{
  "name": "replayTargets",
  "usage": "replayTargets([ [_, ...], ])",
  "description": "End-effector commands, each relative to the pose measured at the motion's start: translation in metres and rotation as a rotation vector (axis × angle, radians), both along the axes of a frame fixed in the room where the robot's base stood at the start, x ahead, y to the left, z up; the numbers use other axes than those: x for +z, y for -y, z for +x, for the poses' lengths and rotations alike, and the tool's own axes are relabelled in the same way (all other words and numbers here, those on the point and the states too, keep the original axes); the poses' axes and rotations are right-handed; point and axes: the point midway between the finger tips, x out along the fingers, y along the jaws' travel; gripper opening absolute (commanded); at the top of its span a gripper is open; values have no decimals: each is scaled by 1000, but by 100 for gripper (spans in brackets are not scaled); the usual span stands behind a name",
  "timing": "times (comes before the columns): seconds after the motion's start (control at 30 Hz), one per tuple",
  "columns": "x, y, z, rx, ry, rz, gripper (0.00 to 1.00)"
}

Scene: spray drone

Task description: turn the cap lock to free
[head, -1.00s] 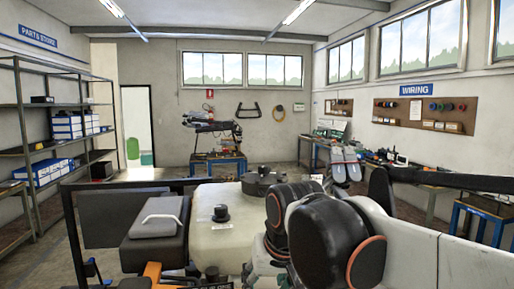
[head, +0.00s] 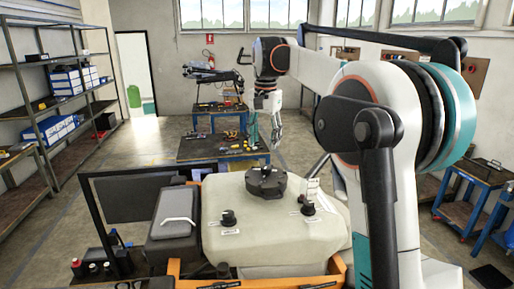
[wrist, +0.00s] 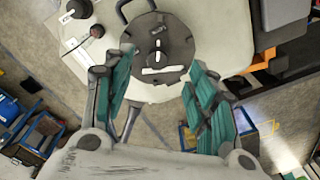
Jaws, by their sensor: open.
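A white tank (head: 240,240) carries a large dark round cap (head: 266,182) on its top. The cap also shows in the wrist view (wrist: 172,72), with white marks and a white bar on its face. Two small black knobs with labels, a left knob (head: 229,218) and a right knob (head: 308,207), stand on the tank top. I cannot tell which part is the cap lock. My gripper (wrist: 157,78) is open and empty, its teal fingers spread on either side of the cap's near edge in the wrist view. In the head view it hangs beyond the tank.
A grey box with a handle (head: 178,222) sits left of the tank. A dark frame panel (head: 125,200) stands further left. A blue workbench with tools (head: 222,150) is behind. Shelves (head: 60,95) line the left wall.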

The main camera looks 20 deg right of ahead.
Motion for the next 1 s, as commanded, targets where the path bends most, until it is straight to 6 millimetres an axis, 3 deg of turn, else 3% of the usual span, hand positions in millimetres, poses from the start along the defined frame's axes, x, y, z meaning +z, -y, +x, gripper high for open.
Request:
replayTargets([
  [0.03, 14, 6, 9, -25, -15, 4, 52],
  [0.13, 21, 14, 20, -65, -39, 10, 52],
  [0.43, 19, 22, 30, -109, -67, 16, 52],
  [0.67, -13, 22, 30, -108, -67, 16, 52],
  [1.0, -74, 22, 30, -108, -66, 16, 52],
])
